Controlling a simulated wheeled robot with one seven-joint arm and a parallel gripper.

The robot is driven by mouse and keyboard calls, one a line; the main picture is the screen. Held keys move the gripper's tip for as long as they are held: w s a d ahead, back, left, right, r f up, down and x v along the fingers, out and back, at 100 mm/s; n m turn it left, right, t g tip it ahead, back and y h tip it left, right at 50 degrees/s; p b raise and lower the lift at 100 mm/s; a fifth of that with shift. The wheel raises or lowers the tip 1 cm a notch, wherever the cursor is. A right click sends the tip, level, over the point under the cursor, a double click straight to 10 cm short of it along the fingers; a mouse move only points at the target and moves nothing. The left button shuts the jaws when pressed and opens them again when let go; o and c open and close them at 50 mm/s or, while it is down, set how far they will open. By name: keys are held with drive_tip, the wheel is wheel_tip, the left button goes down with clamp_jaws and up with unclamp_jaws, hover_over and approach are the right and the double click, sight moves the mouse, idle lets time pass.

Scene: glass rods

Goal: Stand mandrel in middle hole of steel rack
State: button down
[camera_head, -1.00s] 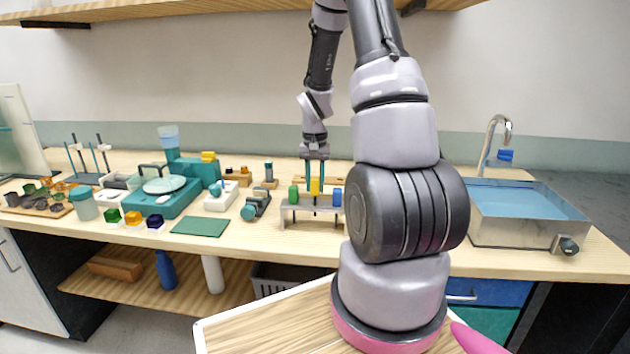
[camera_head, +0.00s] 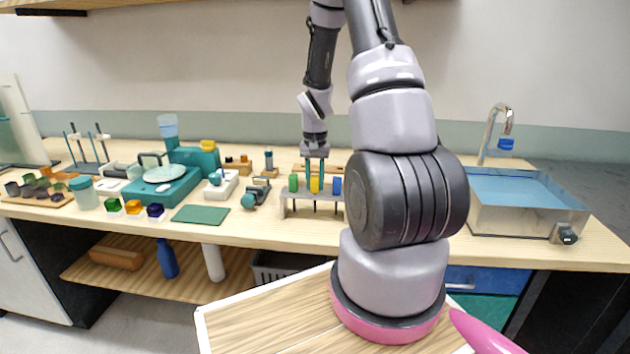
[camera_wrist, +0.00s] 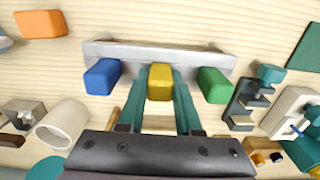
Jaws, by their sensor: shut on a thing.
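The mandrel with a yellow head (camera_head: 315,185) is upright over the middle of the steel rack (camera_head: 300,211), its head about level with its neighbours. A thin rod shows below the rack's top in line with it; the hole itself is hidden. My gripper (camera_head: 315,172) is shut on the yellow head from above. In the wrist view the yellow head (camera_wrist: 160,82) sits between my two teal fingers (camera_wrist: 160,92), in front of the rack's long bar (camera_wrist: 200,61).
A green-headed rod (camera_head: 293,183) and a blue-headed rod (camera_head: 337,186) stand in the rack close on either side of my fingers. A teal clamp-like tool (camera_head: 255,194) lies left of the rack. A steel sink (camera_head: 520,225) is at the right.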

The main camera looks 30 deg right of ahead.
drive_tip(key=c, duration=0.5)
unclamp_jaws()
wheel_tip(320, 180, up, 11)
drive_tip(key=shift+f, duration=0.2)
drive_tip(key=shift+a+r, duration=0.1)
drive_tip(key=shift+r, duration=0.4)
drive_tip(key=s+a+r+n+t, duration=0.1)
drive_tip(key=s+a+r+t, duration=0.35)
drive_tip(key=r, duration=0.95)
drive_tip(key=s+a+r+t, duration=0.1)
drive_tip(key=s+a+r, duration=0.2)
drive_tip(key=s, duration=0.2)
drive_tip(key=s+a+r+n+y, duration=0.1)
drive_tip(key=s+a+r, duration=0.1)
drive_tip(key=s, duration=0.3)
drive_tip(key=s+a+r+t+y, duration=0.1)
drive_tip(key=s+a+r, duration=0.2)
drive_tip(key=s+r, duration=0.1)
drive_tip(key=shift+s+a+n+t, duration=0.3)
drive_tip(key=shift+s+a+t, duration=0.05)
drive_tip(key=shift+s, duration=0.25)
